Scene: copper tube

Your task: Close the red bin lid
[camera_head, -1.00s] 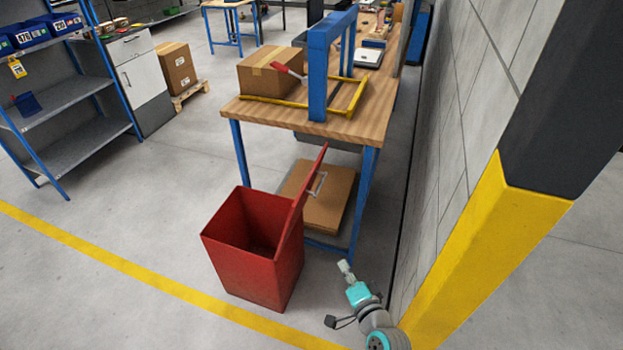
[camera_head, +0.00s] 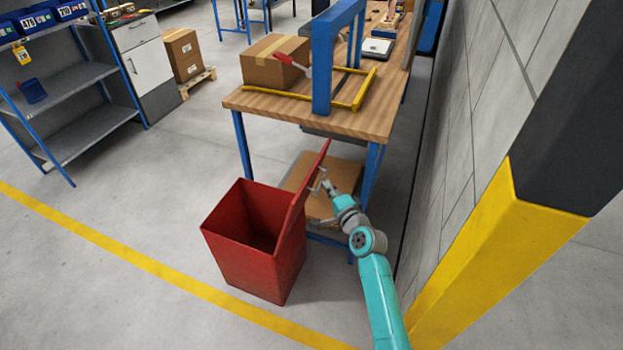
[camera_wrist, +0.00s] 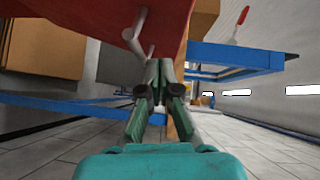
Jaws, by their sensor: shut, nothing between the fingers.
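The red bin (camera_head: 248,257) stands on the floor with its top open. Its red lid (camera_head: 306,202) stands raised and tilted at the bin's right side. A light metal handle (camera_head: 318,180) sits on the lid's outer face. My gripper (camera_head: 326,186) is shut and empty, close to the handle on the right of the lid. In the wrist view the lid (camera_wrist: 90,15) fills the upper left, and the handle (camera_wrist: 139,38) is just above my shut gripper (camera_wrist: 158,68). I cannot tell whether the fingertips touch the handle.
A workbench (camera_head: 365,118) with blue legs stands behind the bin, with a cardboard box (camera_head: 340,172) on its lower level. A wall (camera_head: 455,170) and a yellow-and-black pillar (camera_head: 490,255) are close on the right. The floor left of the bin is clear.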

